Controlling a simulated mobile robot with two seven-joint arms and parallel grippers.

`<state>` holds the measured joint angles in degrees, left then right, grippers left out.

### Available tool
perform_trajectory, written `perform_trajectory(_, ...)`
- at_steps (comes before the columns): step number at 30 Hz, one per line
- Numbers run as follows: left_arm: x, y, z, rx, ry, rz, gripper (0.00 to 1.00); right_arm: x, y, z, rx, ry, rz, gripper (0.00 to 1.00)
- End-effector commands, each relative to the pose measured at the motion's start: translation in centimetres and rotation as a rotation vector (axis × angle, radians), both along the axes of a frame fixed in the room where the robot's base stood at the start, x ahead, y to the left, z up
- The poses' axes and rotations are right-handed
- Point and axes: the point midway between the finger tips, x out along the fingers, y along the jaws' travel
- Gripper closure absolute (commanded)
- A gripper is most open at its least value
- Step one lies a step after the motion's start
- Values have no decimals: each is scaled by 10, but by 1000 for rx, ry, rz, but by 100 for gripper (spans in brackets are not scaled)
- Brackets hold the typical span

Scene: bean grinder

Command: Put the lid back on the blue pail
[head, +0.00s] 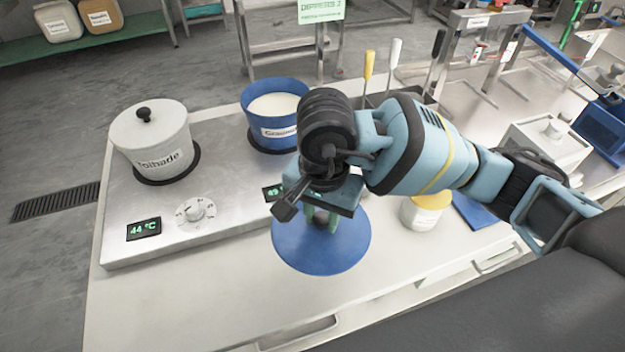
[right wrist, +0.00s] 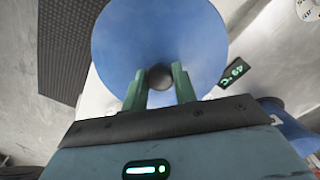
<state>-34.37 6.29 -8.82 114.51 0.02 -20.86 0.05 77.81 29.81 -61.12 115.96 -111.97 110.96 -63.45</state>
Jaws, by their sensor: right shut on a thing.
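The blue pail (head: 262,122) stands open on the right plate of the warmer, with white contents showing inside. Its edge also shows at the right of the right wrist view (right wrist: 290,128). The round blue lid (head: 320,250) is in front of the warmer, apart from the pail. My right gripper (head: 320,216) is above the lid's middle. In the right wrist view, its green fingers (right wrist: 159,80) are shut on the lid's dark knob (right wrist: 160,76), with the lid (right wrist: 160,32) spreading out beyond them. Its height above the counter is hard to tell. My left gripper is not in view.
A lidded white pot (head: 150,140) stands on the warmer's (head: 225,170) left plate. Upright tools with yellow, white and black handles stand behind my right arm. A yellow-lidded jar (head: 425,212) stands right of the blue lid. The counter's (head: 200,290) front left is clear.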

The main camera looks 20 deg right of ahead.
Motion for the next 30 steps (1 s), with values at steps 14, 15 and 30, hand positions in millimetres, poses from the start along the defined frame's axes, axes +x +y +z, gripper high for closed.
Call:
perform_trajectory(14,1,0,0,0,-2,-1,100,-24,-79,-2,-4,0,588,95)
perform_trajectory(15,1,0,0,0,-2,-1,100,-27,-83,-2,-3,-1,626,95)
perform_trajectory(30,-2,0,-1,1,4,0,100,-32,-93,-1,0,1,731,95)
